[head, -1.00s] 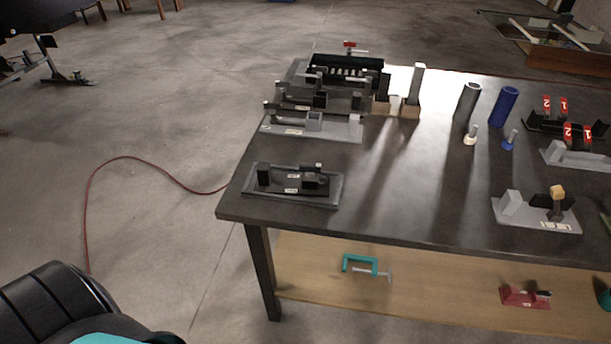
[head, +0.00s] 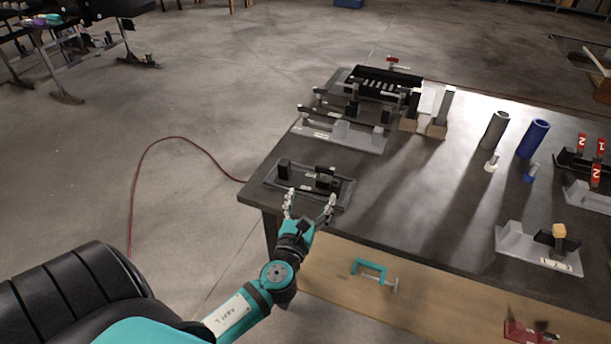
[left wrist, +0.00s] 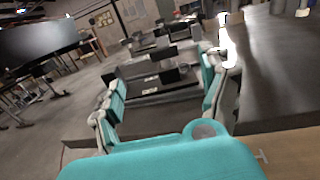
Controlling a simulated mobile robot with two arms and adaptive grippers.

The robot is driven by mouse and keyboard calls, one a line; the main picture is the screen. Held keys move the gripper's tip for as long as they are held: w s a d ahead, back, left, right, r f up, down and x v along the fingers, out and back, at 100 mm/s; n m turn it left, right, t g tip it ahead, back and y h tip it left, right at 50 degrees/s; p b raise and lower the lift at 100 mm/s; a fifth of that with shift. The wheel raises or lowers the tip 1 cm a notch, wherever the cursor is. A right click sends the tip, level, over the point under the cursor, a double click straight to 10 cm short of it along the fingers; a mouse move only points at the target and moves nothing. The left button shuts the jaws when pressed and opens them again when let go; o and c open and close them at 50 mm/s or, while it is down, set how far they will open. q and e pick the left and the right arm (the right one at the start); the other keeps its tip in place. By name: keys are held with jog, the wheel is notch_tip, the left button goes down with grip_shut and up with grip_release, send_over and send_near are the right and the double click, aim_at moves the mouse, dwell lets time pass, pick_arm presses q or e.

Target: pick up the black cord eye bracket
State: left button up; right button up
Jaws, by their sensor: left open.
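A black bracket-like part (head: 326,180) with a raised block sits at the right of a dark flat tray (head: 267,183), at the table's near left corner. I cannot tell surely that it is the cord eye bracket. A black upright block (head: 284,168) stands at the tray's left. My left gripper (head: 311,201) is open and empty at the near side of the tray, its fingers spread and partly covering the tray's front edge. In the left wrist view the tray and its black parts (left wrist: 165,78) lie beyond and between the open fingers (left wrist: 160,68). My right gripper is not in view.
Grey and black fixtures (head: 345,135) stand behind the tray. A grey tube (head: 494,130) and a blue tube (head: 533,139) stand to the right. A teal clamp (head: 372,270) lies on the lower wooden shelf (head: 430,305). The middle tabletop (head: 430,190) is clear.

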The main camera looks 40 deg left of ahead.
aim_at(324, 168)
pick_arm(q)
jog(key=x, duration=0.7)
jog(key=shift+w+f+p, duration=0.1)
jog(key=shift+p, duration=0.25)
jog(key=shift+d+x, duration=0.1)
jog(key=shift+x, duration=1.25)
jog(key=shift+d+x, duration=0.15)
jog(key=shift+x, duration=1.25)
grip_shut()
